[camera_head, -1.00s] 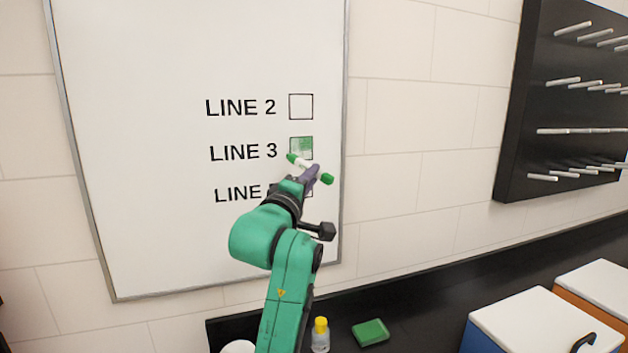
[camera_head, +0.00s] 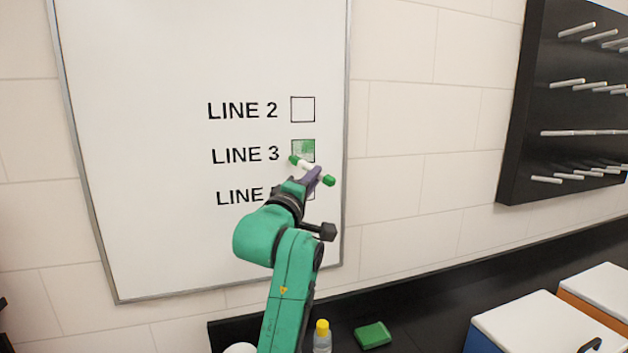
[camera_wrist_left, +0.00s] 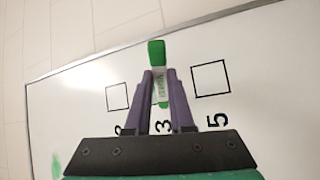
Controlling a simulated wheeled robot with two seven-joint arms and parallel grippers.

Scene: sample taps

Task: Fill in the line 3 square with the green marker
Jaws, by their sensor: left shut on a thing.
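The whiteboard (camera_head: 150,150) carries LINE 2, LINE 3 and a lower line label partly hidden by my arm; in the left wrist view that line's number looks like 5. The line 3 square (camera_head: 303,150) is covered with patchy green, with paler spots. The line 2 square (camera_head: 303,109) is empty. My left gripper (camera_head: 312,175) is shut on the green marker (camera_head: 304,166), which is tilted, one green end at the line 3 square's lower left. I cannot tell whether it touches the board. The marker also shows between the fingers in the left wrist view (camera_wrist_left: 156,54). My right gripper is out of view.
A green eraser-like block (camera_head: 372,334) and a yellow-capped bottle (camera_head: 322,338) stand on the black counter below. White-lidded boxes (camera_head: 545,325) are at the lower right. A black peg rack (camera_head: 530,110) hangs on the right wall.

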